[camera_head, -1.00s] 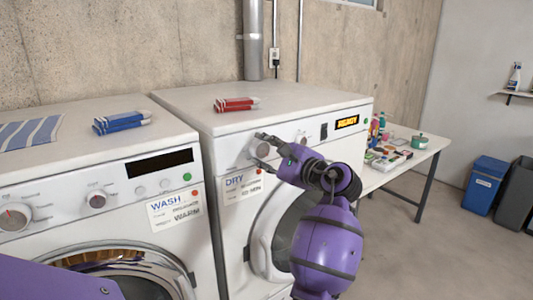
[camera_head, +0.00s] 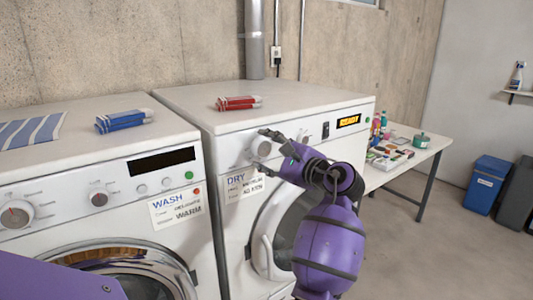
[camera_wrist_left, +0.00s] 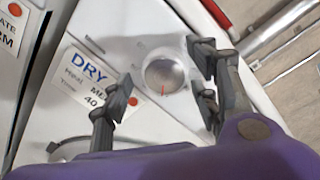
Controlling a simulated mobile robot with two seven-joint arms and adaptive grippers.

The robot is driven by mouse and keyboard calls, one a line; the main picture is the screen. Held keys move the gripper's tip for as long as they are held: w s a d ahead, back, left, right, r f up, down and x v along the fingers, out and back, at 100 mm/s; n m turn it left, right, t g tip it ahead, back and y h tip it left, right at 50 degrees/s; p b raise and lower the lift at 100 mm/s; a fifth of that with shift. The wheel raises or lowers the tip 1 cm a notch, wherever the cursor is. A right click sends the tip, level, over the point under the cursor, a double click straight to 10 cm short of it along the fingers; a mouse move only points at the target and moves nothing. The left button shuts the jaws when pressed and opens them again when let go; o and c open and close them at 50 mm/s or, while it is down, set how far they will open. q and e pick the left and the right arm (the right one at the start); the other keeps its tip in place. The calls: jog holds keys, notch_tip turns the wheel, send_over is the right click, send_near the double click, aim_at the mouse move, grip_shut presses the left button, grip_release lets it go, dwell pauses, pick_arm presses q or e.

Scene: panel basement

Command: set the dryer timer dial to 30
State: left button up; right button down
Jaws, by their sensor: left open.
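The dryer (camera_head: 290,100) stands to the right of the washer, with a lit display (camera_head: 348,121) reading READY. Its timer dial (camera_head: 261,148) is a round silver knob on the left of the front panel. In the left wrist view the dial (camera_wrist_left: 164,76) shows a red pointer line, and the marks around it are too faint to read. My left gripper (camera_head: 268,150) is open at the dial. In the left wrist view its fingers (camera_wrist_left: 160,88) stand on either side of the dial, apart from it. My right gripper is not in view.
A DRY card (camera_head: 243,186) sits below the dial. The washer (camera_head: 75,160) with its own dials is at left. A cluttered table (camera_head: 432,140) and blue bin (camera_head: 485,185) stand at right.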

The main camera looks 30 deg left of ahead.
pick_arm(q)
jog(key=v, duration=1.1)
jog(key=shift+s+d, duration=0.25)
jog(key=shift+o, duration=0.2)
